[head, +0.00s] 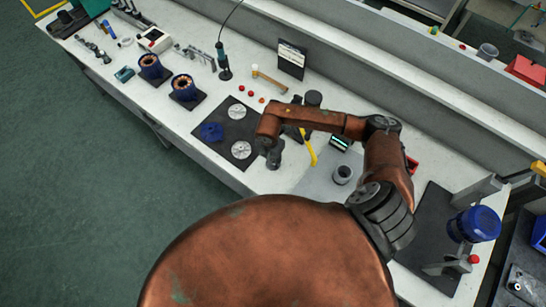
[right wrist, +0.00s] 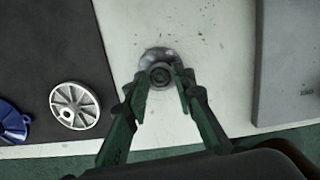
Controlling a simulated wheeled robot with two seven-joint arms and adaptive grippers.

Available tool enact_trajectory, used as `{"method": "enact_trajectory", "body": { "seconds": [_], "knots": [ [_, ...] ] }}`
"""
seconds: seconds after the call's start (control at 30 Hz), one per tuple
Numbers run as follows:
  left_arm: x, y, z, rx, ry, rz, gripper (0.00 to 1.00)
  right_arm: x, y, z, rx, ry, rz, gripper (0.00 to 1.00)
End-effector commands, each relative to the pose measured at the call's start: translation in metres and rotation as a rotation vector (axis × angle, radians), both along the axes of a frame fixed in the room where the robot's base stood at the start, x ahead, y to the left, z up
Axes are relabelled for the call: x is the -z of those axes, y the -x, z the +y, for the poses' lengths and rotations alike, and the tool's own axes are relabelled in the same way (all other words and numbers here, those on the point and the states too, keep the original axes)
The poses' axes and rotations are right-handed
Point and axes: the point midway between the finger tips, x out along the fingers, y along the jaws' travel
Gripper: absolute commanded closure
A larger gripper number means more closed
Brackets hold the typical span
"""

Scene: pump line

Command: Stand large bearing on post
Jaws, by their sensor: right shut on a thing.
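My right gripper (head: 273,157) is low over the white bench, between the black mat and the grey pad. In the right wrist view its green fingers (right wrist: 161,84) are closed on a small grey ring-shaped piece with a dark centre, which looks like the bearing (right wrist: 160,76). A round grey metal base (right wrist: 152,56), apparently the post's, shows just behind and under it. The two overlap from above, so I cannot tell whether the bearing touches the post or sits on it. In the head view the arm hides both. My left gripper is not in view.
The black mat (head: 231,111) holds silver spoked discs (head: 241,149) and a blue part (head: 212,132). A grey pad (head: 318,184) carries a hollow grey cylinder (head: 342,174). A blue motor (head: 480,223) stands at right. Wound stators (head: 184,87) and tools lie further left.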

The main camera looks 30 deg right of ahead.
Motion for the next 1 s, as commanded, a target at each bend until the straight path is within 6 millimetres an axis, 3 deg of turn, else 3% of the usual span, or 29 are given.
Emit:
{"method": "enact_trajectory", "body": {
  "seconds": [0.33, 0.5, 0.67, 1.0],
  "knots": [
    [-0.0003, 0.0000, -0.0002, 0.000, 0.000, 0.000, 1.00, -0.0007, -0.0003, -0.0001, 0.000, 0.000, -0.001, 0.56],
    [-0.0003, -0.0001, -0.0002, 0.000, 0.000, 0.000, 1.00, -0.0007, -0.0003, -0.0001, 0.000, 0.000, 0.000, 0.56],
    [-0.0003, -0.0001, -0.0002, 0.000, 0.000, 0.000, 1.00, -0.0006, -0.0002, -0.0002, 0.000, 0.000, 0.000, 0.47],
    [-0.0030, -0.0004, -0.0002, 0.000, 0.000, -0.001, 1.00, -0.0044, -0.0003, -0.0002, 0.000, 0.000, -0.001, 0.47]
  ]
}}
